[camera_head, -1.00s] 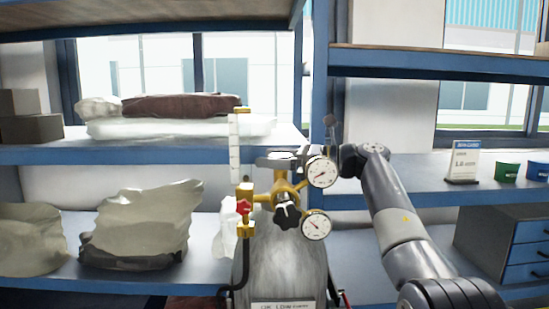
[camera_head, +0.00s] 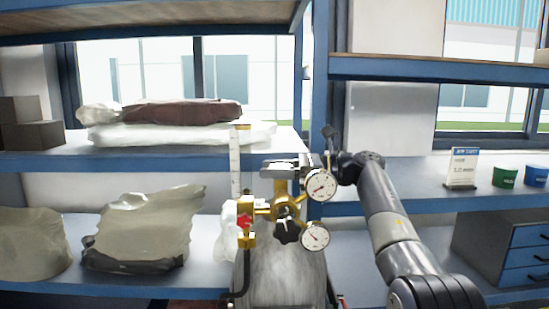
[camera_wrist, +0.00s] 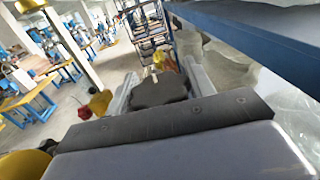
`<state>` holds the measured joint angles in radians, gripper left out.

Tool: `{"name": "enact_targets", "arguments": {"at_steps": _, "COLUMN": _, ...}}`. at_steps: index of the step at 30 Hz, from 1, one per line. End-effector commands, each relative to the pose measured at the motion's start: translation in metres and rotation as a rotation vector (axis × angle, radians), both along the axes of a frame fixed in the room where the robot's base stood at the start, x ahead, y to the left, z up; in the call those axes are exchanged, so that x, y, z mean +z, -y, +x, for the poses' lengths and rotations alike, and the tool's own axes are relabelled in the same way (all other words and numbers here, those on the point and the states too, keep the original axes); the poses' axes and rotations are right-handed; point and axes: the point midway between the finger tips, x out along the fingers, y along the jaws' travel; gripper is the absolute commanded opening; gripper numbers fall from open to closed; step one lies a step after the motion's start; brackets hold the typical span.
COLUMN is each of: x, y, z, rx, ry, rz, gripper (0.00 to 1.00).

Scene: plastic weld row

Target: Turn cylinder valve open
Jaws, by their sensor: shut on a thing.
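The gas cylinder (camera_head: 280,270) stands upright in the middle of the head view, with a brass regulator on its top. The regulator carries two round white gauges, an upper one (camera_head: 320,185) and a lower one (camera_head: 315,236), and a black knob (camera_head: 286,230). My gripper (camera_head: 283,172) is above the brass body, at the top of the cylinder. In the wrist view its two pale fingers are shut on a dark lobed valve handwheel (camera_wrist: 158,90), one at each side. The handwheel is mostly hidden by the gripper in the head view.
A clear flow tube (camera_head: 236,160) and a red knob (camera_head: 244,221) stand left of the regulator. A wrapped grey bundle (camera_head: 140,230) lies on the lower left shelf. A sign (camera_head: 463,168), a green tub (camera_head: 505,176) and a blue tub (camera_head: 536,176) stand on the right shelf.

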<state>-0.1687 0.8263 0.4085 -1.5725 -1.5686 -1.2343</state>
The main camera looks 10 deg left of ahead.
Motion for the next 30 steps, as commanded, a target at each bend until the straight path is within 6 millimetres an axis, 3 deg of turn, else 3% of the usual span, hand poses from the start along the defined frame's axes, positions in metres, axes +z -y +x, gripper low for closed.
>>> {"name": "enact_targets", "arguments": {"at_steps": 1, "x": 0.0064, "y": -0.0001, "z": 0.001, "rx": 0.025, "ry": -0.002, "rz": 0.0, "gripper": 0.28}}
{"name": "enact_targets", "arguments": {"at_steps": 9, "x": 0.0028, "y": 0.0005, "z": -0.0013, "rx": 0.158, "ry": 0.001, "rz": 0.004, "gripper": 0.28}}
{"name": "enact_targets", "arguments": {"at_steps": 23, "x": 0.0015, "y": 0.0011, "z": -0.0031, "rx": 0.188, "ry": 0.002, "rz": 0.003, "gripper": 0.28}}
{"name": "enact_targets", "arguments": {"at_steps": 24, "x": 0.0014, "y": 0.0011, "z": -0.0031, "rx": 0.188, "ry": 0.002, "rz": 0.003, "gripper": 0.53}}
{"name": "enact_targets", "arguments": {"at_steps": 30, "x": 0.0009, "y": 0.0011, "z": -0.003, "rx": 0.188, "ry": 0.002, "rz": 0.002, "gripper": 0.7}}
